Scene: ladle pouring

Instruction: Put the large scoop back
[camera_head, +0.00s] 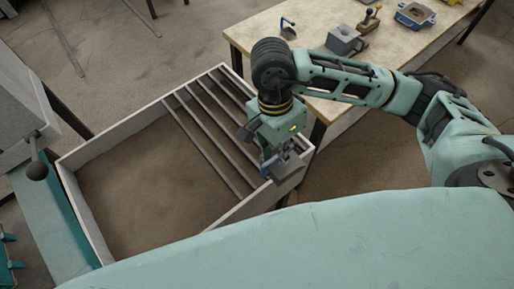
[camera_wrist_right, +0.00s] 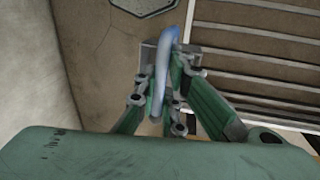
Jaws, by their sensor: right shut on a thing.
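The large scoop (camera_head: 287,168) is a grey box-like scoop with a blue handle. My right gripper (camera_head: 272,153) is shut on it and holds it above the near right edge of the sandbox-like tray. In the right wrist view the blue handle (camera_wrist_right: 161,70) stands between the fingers of my right gripper (camera_wrist_right: 158,98). Most of the scoop's bowl is hard to make out there. A smaller grey scoop with a blue handle (camera_head: 288,30) lies on the table. My left gripper is not in view.
The wooden table (camera_head: 262,38) stands at the back right. On it are a grey box (camera_head: 345,41), a wooden block with knobs (camera_head: 369,20) and a blue-and-grey mould (camera_head: 414,16). The open tray (camera_head: 120,143) has several bars across its right part.

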